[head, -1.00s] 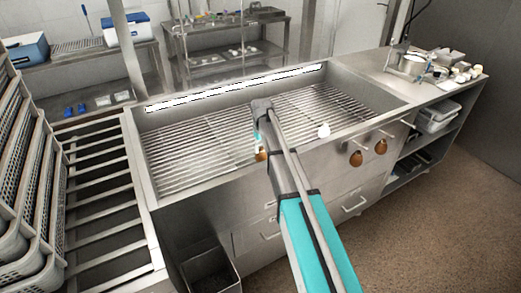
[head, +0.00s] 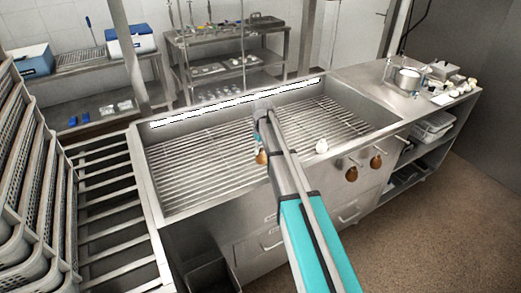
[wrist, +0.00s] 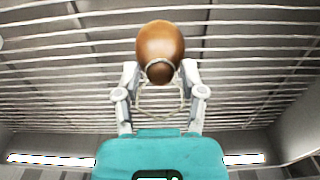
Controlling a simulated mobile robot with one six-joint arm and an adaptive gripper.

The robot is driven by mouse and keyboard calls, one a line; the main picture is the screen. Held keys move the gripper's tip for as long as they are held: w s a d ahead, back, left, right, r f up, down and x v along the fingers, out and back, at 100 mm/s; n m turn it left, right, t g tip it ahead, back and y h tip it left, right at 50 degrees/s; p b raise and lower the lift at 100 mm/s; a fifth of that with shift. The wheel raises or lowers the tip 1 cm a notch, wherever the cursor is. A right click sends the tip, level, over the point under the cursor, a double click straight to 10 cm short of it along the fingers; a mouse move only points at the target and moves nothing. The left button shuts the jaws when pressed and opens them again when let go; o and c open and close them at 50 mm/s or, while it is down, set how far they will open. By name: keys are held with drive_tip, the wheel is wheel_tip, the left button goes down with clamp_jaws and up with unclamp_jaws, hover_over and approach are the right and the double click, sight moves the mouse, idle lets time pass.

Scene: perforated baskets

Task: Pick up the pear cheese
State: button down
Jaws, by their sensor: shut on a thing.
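A brown pear cheese (wrist: 160,45) with a string loop fills the top middle of the wrist view. My gripper (wrist: 160,74) is shut on it, with a finger on each side of its narrow end and string. In the head view the pear cheese (head: 262,157) shows just left of my arm, over the slatted grid of the steel basin. My arm hides most of the gripper there. Two more brown pear cheeses, a left one (head: 351,174) and a right one (head: 376,162), hang at the basin's front. A white pear-shaped piece (head: 321,146) is near the basin's front edge.
The steel basin (head: 158,205) has raised walls around its grid. Perforated baskets (head: 25,190) are stacked at far left beside a slatted rack (head: 105,215). A counter at right holds a pot (head: 408,80) and small white pieces. Open floor (head: 440,220) lies at right front.

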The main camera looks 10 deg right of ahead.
sight(262, 149)
drive_tip(key=shift+r+p, duration=0.35)
drive_tip(key=shift+r, duration=0.3)
idle(1.1)
wheel_tip(262, 149, up, 17)
drive_tip(key=p, duration=1.7)
drive_tip(key=shift+r, duration=0.2)
drive_tip(key=shift+d, duration=0.1)
